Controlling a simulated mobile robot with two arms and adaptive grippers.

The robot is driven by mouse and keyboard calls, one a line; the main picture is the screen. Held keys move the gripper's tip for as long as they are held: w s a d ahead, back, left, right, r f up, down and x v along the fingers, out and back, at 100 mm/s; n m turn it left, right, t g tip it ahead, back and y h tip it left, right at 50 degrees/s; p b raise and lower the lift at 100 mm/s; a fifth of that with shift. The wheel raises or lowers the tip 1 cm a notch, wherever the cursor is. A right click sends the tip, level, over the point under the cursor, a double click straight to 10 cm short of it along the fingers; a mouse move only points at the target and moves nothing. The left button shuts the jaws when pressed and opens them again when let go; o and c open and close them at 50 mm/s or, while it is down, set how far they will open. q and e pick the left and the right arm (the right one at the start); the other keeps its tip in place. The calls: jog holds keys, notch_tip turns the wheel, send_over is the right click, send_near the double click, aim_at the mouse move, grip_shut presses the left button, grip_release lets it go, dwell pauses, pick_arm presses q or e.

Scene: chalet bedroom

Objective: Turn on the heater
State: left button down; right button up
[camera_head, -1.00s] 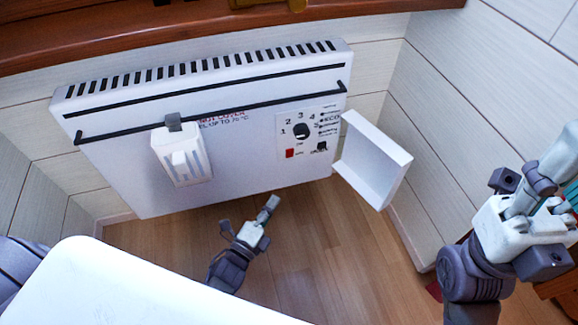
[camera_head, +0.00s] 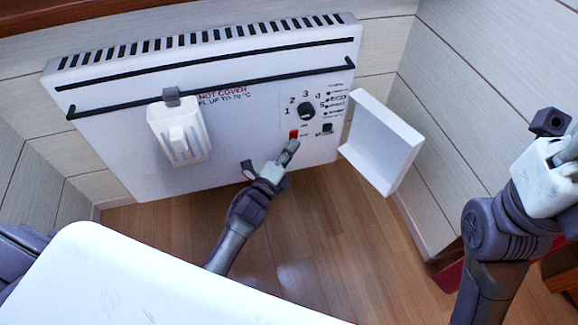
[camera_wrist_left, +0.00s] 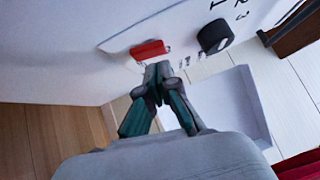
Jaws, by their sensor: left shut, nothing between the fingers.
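The white heater (camera_head: 235,120) hangs on the wall with a control panel at its right end. The panel carries a black dial (camera_head: 306,111) and a red switch (camera_head: 294,134) below it. In the left wrist view the red switch (camera_wrist_left: 148,49) and the dial (camera_wrist_left: 215,37) show just past my fingertips. My left gripper (camera_head: 290,147) is shut and empty, its tips just below the red switch; I cannot tell whether they touch. It also shows in the left wrist view (camera_wrist_left: 158,72). My right arm is at the right, but its fingers are out of frame.
A white open box-like cover (camera_head: 382,145) sticks out at the heater's right end, close to the panel. A white holder (camera_head: 180,133) hangs on the black rail (camera_head: 225,91). Wooden floor (camera_head: 320,225) lies open below.

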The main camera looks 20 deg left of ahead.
pick_arm(q)
jog(key=shift+w+a+r, duration=0.15)
jog(key=shift+w+a, duration=0.2)
jog(key=shift+w, duration=0.2)
